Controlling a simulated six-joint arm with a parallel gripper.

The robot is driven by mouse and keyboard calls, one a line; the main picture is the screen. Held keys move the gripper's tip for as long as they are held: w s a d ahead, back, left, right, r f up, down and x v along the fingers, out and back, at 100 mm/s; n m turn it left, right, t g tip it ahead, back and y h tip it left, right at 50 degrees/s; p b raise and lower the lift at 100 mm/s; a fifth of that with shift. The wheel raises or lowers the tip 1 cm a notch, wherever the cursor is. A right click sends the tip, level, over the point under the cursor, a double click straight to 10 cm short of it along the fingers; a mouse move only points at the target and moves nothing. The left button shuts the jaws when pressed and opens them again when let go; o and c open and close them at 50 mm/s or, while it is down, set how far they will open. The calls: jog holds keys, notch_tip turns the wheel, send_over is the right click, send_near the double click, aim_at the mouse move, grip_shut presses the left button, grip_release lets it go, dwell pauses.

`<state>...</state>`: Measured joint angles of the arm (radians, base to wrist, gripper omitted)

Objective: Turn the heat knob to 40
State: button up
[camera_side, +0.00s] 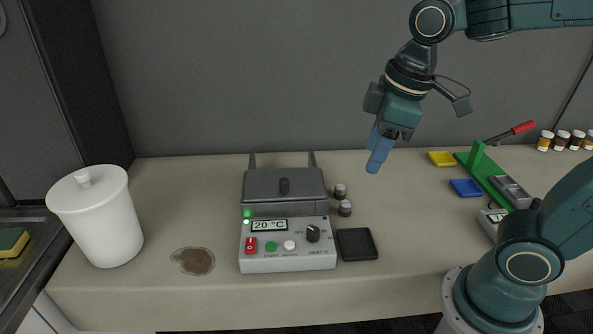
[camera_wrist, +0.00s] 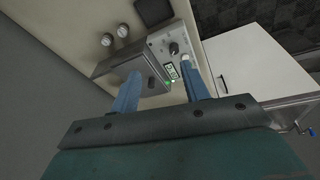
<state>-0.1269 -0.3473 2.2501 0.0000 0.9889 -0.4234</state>
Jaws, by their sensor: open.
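The heat knob (camera_side: 312,233) is a dark round dial at the right of the grey heater's front panel, with an OFF mark beside it. It also shows in the wrist view (camera_wrist: 174,48). The heater (camera_side: 288,262) has a display (camera_side: 269,225) reading 20 °C, a red switch (camera_side: 251,245), a green button (camera_side: 271,246) and a white button (camera_side: 289,245). Its dark lid (camera_side: 270,185) is down. My gripper (camera_side: 377,160) is open and empty, in the air to the right of and above the heater. Its two blue fingers (camera_wrist: 163,92) show apart in the wrist view.
Two small capped vials (camera_side: 342,200) and a black square pad (camera_side: 356,244) sit right of the heater. A white lidded bin (camera_side: 97,216) and a brown stain (camera_side: 193,261) are left. Blue (camera_side: 466,187) and yellow (camera_side: 442,158) trays and a green lever device (camera_side: 483,175) stand farther right.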

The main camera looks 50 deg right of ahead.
aim_at(313, 229)
jog(key=w+a+f+n+g, duration=0.2)
jog(key=w+a+f+n, duration=0.2)
jog(key=w+a+n, duration=0.1)
jog(key=shift+w+a+f+n+g, duration=0.35)
jog(key=shift+w+n, duration=0.45)
jog(key=shift+w, duration=0.6)
jog(key=shift+d, duration=0.1)
jog(key=shift+f, duration=6.8)
jog(key=c, duration=1)
